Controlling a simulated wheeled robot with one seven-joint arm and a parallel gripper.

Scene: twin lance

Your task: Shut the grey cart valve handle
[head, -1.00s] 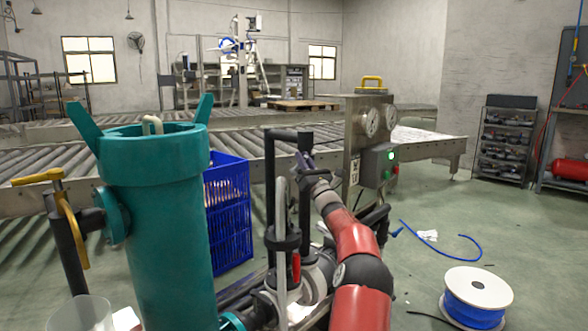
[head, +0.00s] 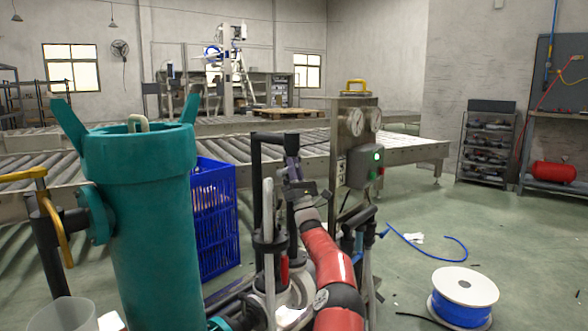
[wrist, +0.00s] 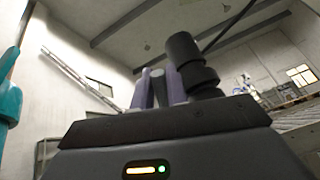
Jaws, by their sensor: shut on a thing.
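My gripper (head: 291,162) is at the cart, just below the bent end of a black pipe (head: 272,137). In the wrist view its two purplish fingers (wrist: 159,88) are shut on a narrow grey piece between them, which looks like the grey cart valve handle (wrist: 158,74). A ribbed black cylinder (wrist: 188,62) stands close against the right finger. In the head view the handle is too small and covered by my gripper to make out, so its angle cannot be told.
A teal vessel (head: 140,225) with a yellow-handled valve (head: 50,205) stands left. A gauge panel (head: 357,140) is close on the right. A red lever (head: 284,268) is below my gripper. A blue crate (head: 216,220) stands behind; a hose reel (head: 464,300) lies on the floor right.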

